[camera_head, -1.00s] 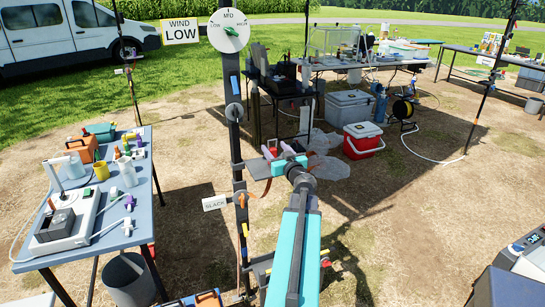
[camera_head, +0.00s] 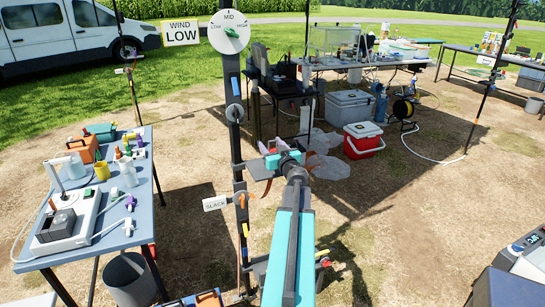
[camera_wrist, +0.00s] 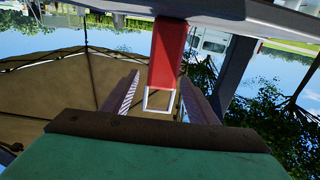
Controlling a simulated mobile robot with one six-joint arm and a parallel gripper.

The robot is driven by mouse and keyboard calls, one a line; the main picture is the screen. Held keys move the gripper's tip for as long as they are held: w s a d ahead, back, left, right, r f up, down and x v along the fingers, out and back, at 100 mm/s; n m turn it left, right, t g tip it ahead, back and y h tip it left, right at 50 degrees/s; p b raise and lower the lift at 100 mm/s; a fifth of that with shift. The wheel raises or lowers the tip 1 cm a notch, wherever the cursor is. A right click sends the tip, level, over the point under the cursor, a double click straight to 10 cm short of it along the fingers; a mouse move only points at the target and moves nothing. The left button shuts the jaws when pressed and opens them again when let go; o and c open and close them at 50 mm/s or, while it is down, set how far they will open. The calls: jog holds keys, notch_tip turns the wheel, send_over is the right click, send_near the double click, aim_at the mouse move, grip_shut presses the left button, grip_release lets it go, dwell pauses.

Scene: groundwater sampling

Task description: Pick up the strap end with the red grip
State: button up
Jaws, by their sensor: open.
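In the wrist view the strap end's red grip (camera_wrist: 168,52) hangs straight ahead, with a white rectangular loop (camera_wrist: 160,100) at its near end. My gripper (camera_wrist: 160,98) is open, with one finger on each side of the grip and loop. I cannot tell whether either finger touches them. In the head view my gripper (camera_head: 270,160) is by the dark post (camera_head: 236,130), beside a small grey shelf on it. The strap end is largely hidden there by my gripper and arm.
The post carries a dial (camera_head: 229,33) and a SLACK sign (camera_head: 215,203). A blue table (camera_head: 150,200) with bottles and instruments stands at the left. A red cooler (camera_head: 362,145) sits on the ground behind. Open dirt lies to the right of my arm.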

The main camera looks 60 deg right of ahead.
jog(key=shift+x, duration=0.9)
jog(key=shift+s, duration=0.1)
jog(key=c, duration=1.2)
jog(key=shift+o, duration=0.2)
jog(key=shift+r+p, duration=0.15)
jog(key=shift+p, duration=0.15)
